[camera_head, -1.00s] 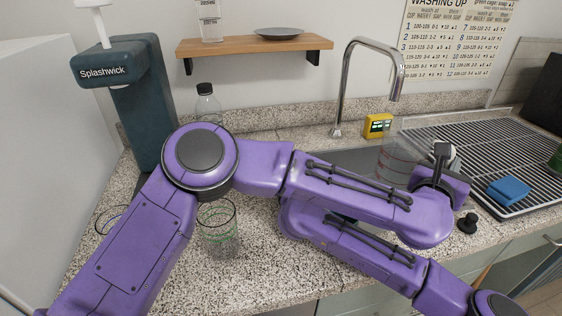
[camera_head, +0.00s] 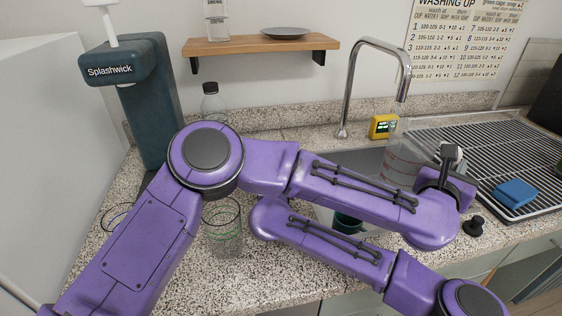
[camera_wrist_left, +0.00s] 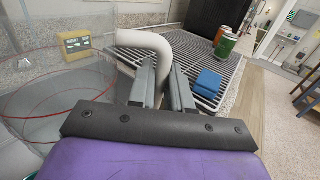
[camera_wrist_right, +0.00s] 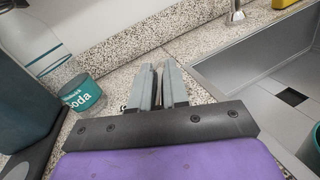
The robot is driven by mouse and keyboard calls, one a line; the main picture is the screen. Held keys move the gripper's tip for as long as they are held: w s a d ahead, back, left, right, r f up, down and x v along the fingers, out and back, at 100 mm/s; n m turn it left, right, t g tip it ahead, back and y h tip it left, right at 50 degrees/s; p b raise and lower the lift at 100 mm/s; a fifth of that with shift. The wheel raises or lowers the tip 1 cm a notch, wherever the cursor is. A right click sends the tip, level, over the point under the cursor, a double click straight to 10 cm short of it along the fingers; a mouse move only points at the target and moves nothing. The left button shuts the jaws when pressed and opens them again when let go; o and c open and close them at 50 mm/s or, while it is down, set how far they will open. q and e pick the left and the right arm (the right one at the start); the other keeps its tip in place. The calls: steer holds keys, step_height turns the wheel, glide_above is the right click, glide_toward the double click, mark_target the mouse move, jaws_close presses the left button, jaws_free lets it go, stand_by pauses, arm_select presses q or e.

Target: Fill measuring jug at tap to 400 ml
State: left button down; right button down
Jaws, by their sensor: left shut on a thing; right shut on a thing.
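The measuring jug (camera_head: 400,158) is clear with red rings; it is over the sink, below the tap's spout in the head view. It also shows at the left of the left wrist view (camera_wrist_left: 45,115). I see no water stream and cannot make out water in it. My left gripper (camera_head: 447,160) is shut on the jug's white handle (camera_wrist_left: 150,42). The chrome tap (camera_head: 350,85) arches above. My right gripper (camera_wrist_right: 160,75) is hidden behind my left arm in the head view. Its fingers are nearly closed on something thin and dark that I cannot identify.
A drying rack (camera_head: 475,145) with a blue sponge (camera_head: 515,193) is at right. A yellow timer (camera_head: 384,126) stands behind the sink. A teal container (camera_head: 347,223) is in the sink. A clear glass (camera_head: 224,228), a Splashwick dispenser (camera_head: 150,115) and a soda tin (camera_wrist_right: 82,93) are at left.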

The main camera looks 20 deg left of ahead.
steer(key=c, duration=1.1)
jaws_free()
steer(key=v, duration=1.2)
